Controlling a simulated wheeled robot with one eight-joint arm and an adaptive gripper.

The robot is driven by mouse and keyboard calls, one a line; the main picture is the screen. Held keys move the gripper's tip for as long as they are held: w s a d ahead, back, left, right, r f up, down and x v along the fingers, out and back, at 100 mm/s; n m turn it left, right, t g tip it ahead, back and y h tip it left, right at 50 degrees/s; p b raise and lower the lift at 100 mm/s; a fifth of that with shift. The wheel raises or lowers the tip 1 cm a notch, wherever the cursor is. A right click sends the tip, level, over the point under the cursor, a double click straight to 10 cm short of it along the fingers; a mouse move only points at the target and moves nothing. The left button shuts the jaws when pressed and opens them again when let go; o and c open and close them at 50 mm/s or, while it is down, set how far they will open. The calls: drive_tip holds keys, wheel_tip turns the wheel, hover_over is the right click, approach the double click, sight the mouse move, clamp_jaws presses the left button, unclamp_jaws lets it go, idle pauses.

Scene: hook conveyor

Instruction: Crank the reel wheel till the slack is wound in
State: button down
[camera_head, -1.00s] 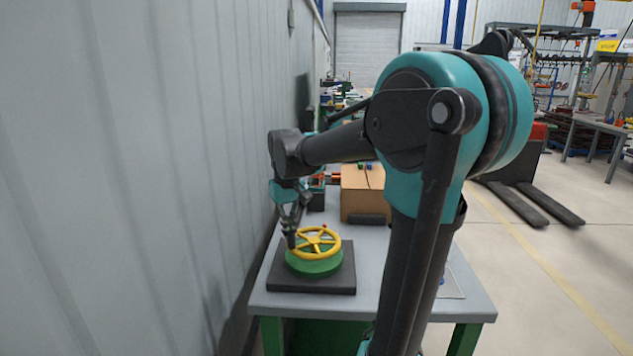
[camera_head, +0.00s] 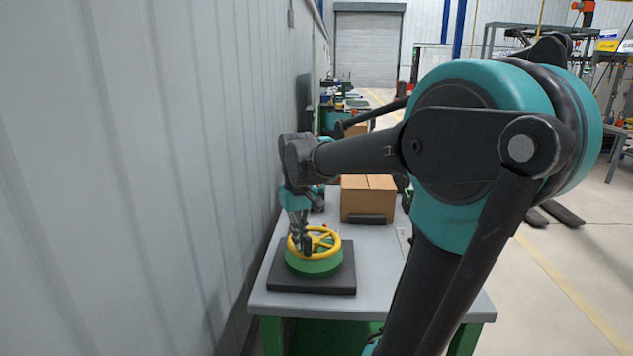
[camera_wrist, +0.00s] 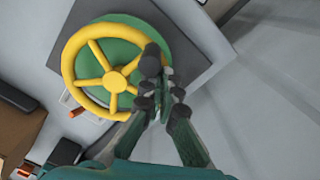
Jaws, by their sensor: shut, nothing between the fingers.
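The yellow reel wheel (camera_head: 326,243) lies flat on a green round base (camera_head: 316,266), set on a dark square plate (camera_head: 312,283) on the bench. The wheel also shows in the wrist view (camera_wrist: 92,48), with its spokes and green base. A dark upright knob (camera_wrist: 152,57) stands at the wheel's rim, right in front of the fingertips. My gripper (camera_head: 304,247) is shut at the near left of the wheel, fingers pointing down. In the wrist view my gripper (camera_wrist: 161,92) has its fingertips together at the rim beside the knob; whether they touch it I cannot tell.
A cardboard box (camera_head: 368,197) stands on the grey bench (camera_head: 385,264) behind the wheel. A corrugated wall (camera_head: 150,180) runs close along the left. The bench's right front is clear, and open floor lies to the right.

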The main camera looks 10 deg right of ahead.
sight(332, 250)
drive_tip(key=shift+s+d, duration=0.7)
drive_tip(key=shift+s, duration=0.1)
drive_tip(key=shift+s+d, duration=0.25)
drive_tip(key=shift+d, duration=0.65)
drive_tip(key=shift+s+d, duration=0.25)
drive_tip(key=shift+d, duration=0.6)
drive_tip(key=shift+w+d, duration=0.25)
drive_tip(key=shift+d, duration=0.65)
drive_tip(key=shift+w+d, duration=0.2)
drive_tip(key=shift+d, duration=0.65)
drive_tip(key=shift+w, duration=0.1)
